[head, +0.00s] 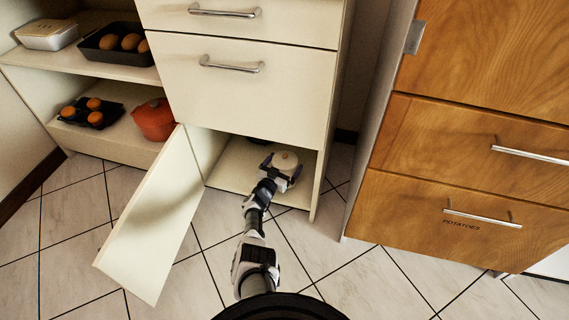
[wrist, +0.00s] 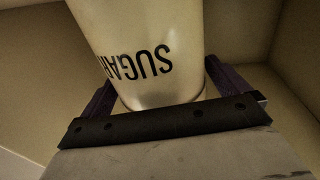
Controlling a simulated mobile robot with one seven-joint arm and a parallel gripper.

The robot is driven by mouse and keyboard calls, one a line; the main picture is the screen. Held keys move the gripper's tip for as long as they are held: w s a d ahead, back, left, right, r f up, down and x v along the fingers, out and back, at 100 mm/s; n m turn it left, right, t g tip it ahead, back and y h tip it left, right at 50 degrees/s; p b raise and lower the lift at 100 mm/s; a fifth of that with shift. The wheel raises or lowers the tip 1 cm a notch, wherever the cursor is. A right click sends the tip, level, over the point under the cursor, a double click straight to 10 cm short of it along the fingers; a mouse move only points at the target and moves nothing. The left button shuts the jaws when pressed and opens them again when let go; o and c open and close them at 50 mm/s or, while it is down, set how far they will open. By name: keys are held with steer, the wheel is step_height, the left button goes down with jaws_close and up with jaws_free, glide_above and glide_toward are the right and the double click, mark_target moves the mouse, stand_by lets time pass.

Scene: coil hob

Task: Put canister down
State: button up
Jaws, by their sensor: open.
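The canister (head: 286,160) is pale with a round lid, inside the low open cupboard of the cream cabinet. It looks upright, at or very near the cupboard floor (head: 232,168); I cannot see clear contact beneath it. In the wrist view the canister (wrist: 150,45) is labelled SUGAR, with the lettering upside down. My gripper (head: 281,171) reaches in from the front, low on the canister. In the wrist view my gripper (wrist: 160,85) is open, with one dark finger on each side of the canister. Its top is out of the wrist view.
The cupboard door (head: 155,220) hangs open to the left of my arm. Drawers (head: 240,85) close in the space above. Left shelves hold a dark tray of brown items (head: 115,42), orange items (head: 92,110) and a red pot (head: 154,119). Wooden drawers (head: 465,215) stand right.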

steer(key=p+v, duration=0.6)
steer(key=v, duration=0.5)
steer(key=shift+s+p, duration=0.3)
steer(key=shift+p, duration=0.1)
steer(key=shift+a, duration=0.15)
